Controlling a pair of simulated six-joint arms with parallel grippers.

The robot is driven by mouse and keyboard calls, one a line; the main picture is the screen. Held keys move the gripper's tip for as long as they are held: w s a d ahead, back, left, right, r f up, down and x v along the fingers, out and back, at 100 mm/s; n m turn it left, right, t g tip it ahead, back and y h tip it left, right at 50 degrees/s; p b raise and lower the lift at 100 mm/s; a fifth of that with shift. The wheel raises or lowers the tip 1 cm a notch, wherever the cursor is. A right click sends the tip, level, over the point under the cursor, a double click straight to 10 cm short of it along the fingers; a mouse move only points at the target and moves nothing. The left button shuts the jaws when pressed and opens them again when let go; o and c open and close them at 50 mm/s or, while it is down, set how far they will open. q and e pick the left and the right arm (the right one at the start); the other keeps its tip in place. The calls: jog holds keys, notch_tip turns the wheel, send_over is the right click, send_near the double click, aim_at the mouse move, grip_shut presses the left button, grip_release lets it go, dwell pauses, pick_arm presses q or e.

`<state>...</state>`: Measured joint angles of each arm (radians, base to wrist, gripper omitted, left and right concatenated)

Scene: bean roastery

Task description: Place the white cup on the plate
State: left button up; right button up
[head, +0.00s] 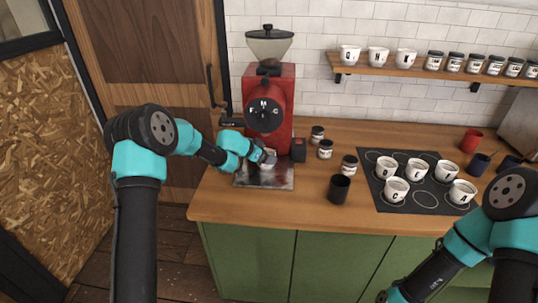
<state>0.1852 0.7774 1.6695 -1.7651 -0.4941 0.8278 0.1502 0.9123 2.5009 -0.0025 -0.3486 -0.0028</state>
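A small white cup (267,164) is at the tip of my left gripper (266,158), low in front of the red grinder. The gripper covers much of it, and I cannot tell whether the fingers are closed on it. The dark, shiny metal plate (263,182) lies directly below, at the grinder's foot. I cannot tell whether the cup touches it. Several other white cups (396,190) with letters stand on a dark mat (428,198) with ring marks at the right. My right gripper (384,297) is at the bottom edge, mostly cut off.
The red grinder (281,85) stands behind the plate. Small jars (325,149) and a black cup (339,189) stand between plate and mat. A wall shelf (420,67) holds white cups and jars. A red cup (471,140) and dark blue cups (479,164) stand far right.

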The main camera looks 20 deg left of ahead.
pick_arm(q)
jog(key=shift+a, duration=0.1)
jog(key=o, duration=0.9)
jog(key=shift+c, duration=0.2)
jog(key=shift+s, duration=0.1)
jog(key=v, duration=1.7)
jog(key=shift+a+r, duration=0.15)
